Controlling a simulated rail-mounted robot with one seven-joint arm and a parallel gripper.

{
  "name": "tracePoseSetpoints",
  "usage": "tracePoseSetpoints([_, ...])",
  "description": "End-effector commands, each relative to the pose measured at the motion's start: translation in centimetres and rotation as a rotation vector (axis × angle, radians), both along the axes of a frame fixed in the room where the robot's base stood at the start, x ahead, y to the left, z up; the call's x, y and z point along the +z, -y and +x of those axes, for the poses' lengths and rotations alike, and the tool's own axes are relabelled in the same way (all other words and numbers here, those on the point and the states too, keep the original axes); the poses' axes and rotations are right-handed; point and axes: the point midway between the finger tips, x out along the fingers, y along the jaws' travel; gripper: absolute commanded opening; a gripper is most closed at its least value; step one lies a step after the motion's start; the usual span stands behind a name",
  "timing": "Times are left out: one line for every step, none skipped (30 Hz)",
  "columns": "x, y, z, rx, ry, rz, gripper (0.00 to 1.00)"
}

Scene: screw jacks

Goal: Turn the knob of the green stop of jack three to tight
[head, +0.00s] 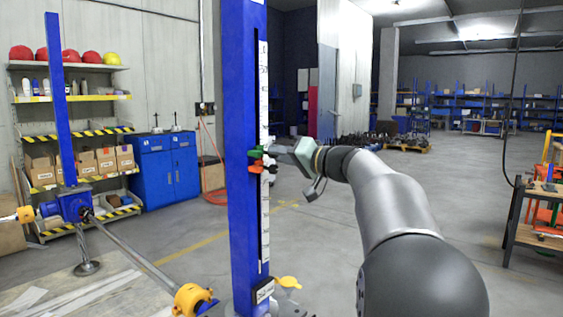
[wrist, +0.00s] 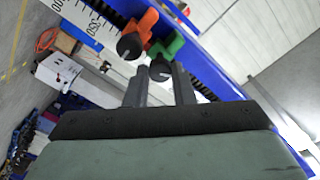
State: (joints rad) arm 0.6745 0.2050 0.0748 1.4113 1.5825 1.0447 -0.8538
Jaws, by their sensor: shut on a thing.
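The green stop (head: 255,153) sits on the blue column of a screw jack (head: 243,220), beside a white scale strip. In the wrist view the green stop (wrist: 170,46) carries a black round knob (wrist: 160,71). My gripper (head: 274,151) reaches in from the right at the green stop's height. In the wrist view my gripper (wrist: 160,76) has one finger on each side of this knob and is shut on it. An orange stop (head: 266,168) sits just below the green one, with its own black knob (wrist: 129,46). The column's label is too small to read.
A second blue jack column (head: 57,110) stands at the left, linked by a grey shaft (head: 140,260). Shelves (head: 80,140) and a blue cabinet (head: 165,170) are behind. A workbench (head: 540,215) stands at the right. The orange stop's knob is close to my fingers.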

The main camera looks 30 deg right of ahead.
Motion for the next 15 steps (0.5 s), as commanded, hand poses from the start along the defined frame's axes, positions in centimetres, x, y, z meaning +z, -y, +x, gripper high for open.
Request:
tracePoseSetpoints([-0.23,0.01,-0.01,0.0,-0.019,0.037,0.0])
tracePoseSetpoints([-0.22,0.01,0.0,0.001,-0.032,0.062,0.0])
tracePoseSetpoints([-0.2,0.01,0.0,0.001,-0.049,0.098,0.0])
tracePoseSetpoints([-0.19,0.01,0.0,0.001,-0.061,0.124,0.0])
tracePoseSetpoints([-0.18,0.01,0.0,0.001,-0.073,0.149,0.0])
tracePoseSetpoints([-0.16,0.0,0.0,0.001,-0.089,0.183,0.0])
tracePoseSetpoints([-0.14,0.0,0.01,0.001,-0.102,0.21,0.0])
tracePoseSetpoints([-0.13,0.0,0.01,0.001,-0.114,0.235,0.0])
tracePoseSetpoints([-0.11,0.0,0.01,0.001,-0.13,0.269,0.0])
tracePoseSetpoints([-0.11,0.0,0.01,0.001,-0.143,0.295,0.0])
tracePoseSetpoints([-0.1,0.01,0.02,0.001,-0.155,0.322,0.0])
tracePoseSetpoints([-0.08,0.01,0.01,0.001,-0.171,0.355,0.0])
tracePoseSetpoints([-0.07,0.01,0.01,0.001,-0.183,0.381,0.0])
tracePoseSetpoints([-0.06,0.02,0.01,0.001,-0.196,0.407,0.0])
tracePoseSetpoints([-0.05,0.02,0.01,0.001,-0.212,0.442,0.0])
